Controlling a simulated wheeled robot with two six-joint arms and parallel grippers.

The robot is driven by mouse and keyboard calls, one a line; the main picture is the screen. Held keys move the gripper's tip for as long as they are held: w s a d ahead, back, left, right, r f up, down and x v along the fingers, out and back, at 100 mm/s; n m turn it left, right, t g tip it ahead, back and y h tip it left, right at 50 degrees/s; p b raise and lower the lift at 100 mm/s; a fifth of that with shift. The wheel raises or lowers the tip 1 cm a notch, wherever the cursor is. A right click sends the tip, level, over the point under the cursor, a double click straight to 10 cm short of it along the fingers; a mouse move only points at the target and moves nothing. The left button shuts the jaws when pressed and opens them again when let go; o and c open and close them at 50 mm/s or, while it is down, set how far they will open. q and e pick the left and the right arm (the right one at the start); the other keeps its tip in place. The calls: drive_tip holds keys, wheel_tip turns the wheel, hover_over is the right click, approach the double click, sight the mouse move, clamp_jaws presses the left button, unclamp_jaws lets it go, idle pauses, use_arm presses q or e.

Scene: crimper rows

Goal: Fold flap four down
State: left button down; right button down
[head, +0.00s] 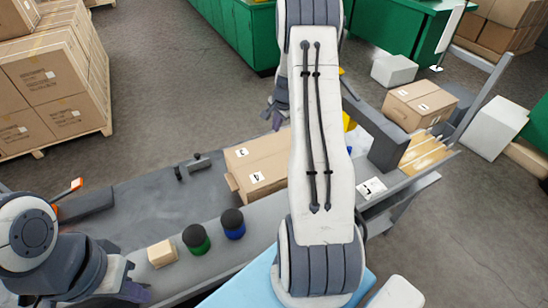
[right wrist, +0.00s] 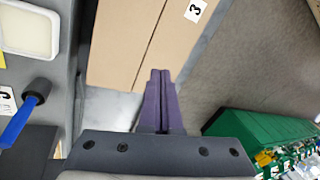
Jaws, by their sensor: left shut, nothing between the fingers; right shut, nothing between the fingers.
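A cardboard box (head: 265,153) lies on the grey bench at the centre, partly hidden behind my right arm. Its top shows two panels with a seam between them. One panel bears a label 3 (head: 241,153), the nearer one a label 4 (head: 256,177); both look flat. A small piece of card sticks out at the box's left side. The box also shows in the right wrist view (right wrist: 130,40), with label 3 at the top. My right gripper (right wrist: 160,75) is shut and empty at the box's edge. My left gripper (head: 142,280) is shut and empty at lower left, away from the box.
A small tan block (head: 162,253), a green-banded jar (head: 196,239) and a blue-banded jar (head: 232,223) stand along the bench's near side. A second box (head: 418,105) stands to the right. Stacked cartons (head: 50,85) are on the floor at left.

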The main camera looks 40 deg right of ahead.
drive_tip(key=f+n+b, duration=0.1)
drive_tip(key=n+b, duration=0.2)
drive_tip(key=n, duration=1.1)
approach(273, 155)
drive_tip(key=x, duration=0.6)
drive_tip(key=shift+a+f+p, duration=0.1)
drive_tip(key=shift+f+p, duration=0.1)
drive_tip(key=shift+p, duration=0.15)
